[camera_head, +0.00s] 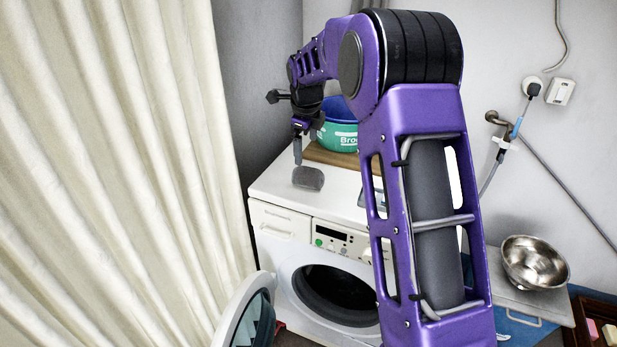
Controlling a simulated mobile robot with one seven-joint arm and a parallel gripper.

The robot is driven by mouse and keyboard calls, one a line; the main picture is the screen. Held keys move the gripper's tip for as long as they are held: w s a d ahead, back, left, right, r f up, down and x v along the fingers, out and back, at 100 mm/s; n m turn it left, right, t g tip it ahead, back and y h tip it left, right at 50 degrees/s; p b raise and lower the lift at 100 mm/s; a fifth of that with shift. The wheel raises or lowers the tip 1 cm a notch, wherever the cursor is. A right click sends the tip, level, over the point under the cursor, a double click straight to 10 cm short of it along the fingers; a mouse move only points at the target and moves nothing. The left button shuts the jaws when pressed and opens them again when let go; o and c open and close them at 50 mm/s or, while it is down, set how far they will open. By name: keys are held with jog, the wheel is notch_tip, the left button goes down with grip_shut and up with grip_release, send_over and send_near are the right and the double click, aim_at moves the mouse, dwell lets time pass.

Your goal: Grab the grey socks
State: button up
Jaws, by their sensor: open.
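The grey socks (310,179) appear as a small flat grey bundle on the white top of the washing machine (272,190), near its left front. My gripper (298,157) points down just above and behind the socks, slightly left of their middle. One grey finger shows clearly; the other is hidden or overlapped. The jaws are open and nothing is seen between them. I cannot tell whether the fingertip touches the socks.
A green and blue tub (338,136) stands on a brown board behind the socks. The washing machine's round door (247,315) hangs open at front left. A cream curtain (110,170) fills the left. A metal bowl (535,262) sits at right. My arm hides the machine's right part.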

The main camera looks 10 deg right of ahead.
aim_at(308, 170)
jog(key=x, duration=0.7)
jog(key=shift+d+x, duration=0.1)
jog(key=shift+x, duration=1.25)
jog(key=shift+d+x, duration=0.15)
jog(key=shift+x, duration=1.15)
jog(key=shift+s, duration=0.15)
jog(key=shift+c, duration=0.3)
jog(key=c, duration=1.2)
